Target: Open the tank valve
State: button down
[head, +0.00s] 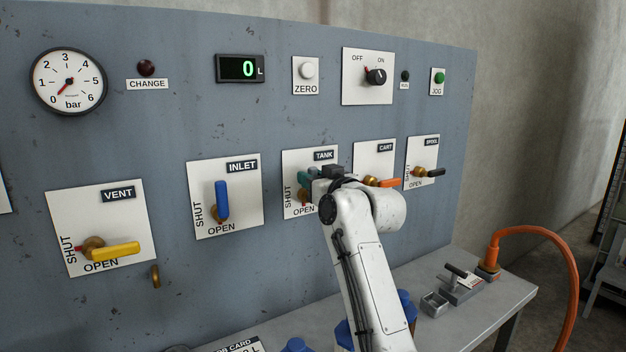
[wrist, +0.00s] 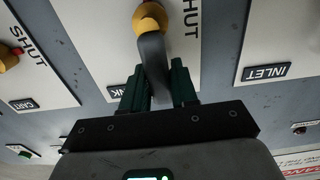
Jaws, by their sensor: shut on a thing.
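The tank valve is on a white plate (head: 328,196) labelled TANK, with SHUT along its left side and OPEN along its bottom. In the wrist view, which is upside down, its brass hub (wrist: 150,17) and dark grey handle (wrist: 153,52) show. The handle runs from the hub toward the TANK label, roughly parallel to the word SHUT. My gripper (head: 304,178) has its green fingers on either side of the handle; in the wrist view the fingers (wrist: 158,88) are shut on it. In the head view, my gripper and arm hide most of the handle.
The inlet valve (head: 222,200), handle up, is left of it. The cart valve (head: 382,182), with an orange sideways handle, is close on the right. The vent valve's yellow handle (head: 115,250) points right. The display (head: 240,69) reads 0 L. A bench (head: 475,313) runs below.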

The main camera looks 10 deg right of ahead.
jog(key=shift+f, duration=0.15)
jog(key=c, duration=1)
grip_release()
jog(key=shift+o, duration=0.2)
jog(key=shift+s, duration=0.15)
jog(key=v, duration=1)
jog(key=shift+s+b, duration=0.25)
jog(key=shift+b, duration=0.1)
jog(key=shift+d, duration=0.1)
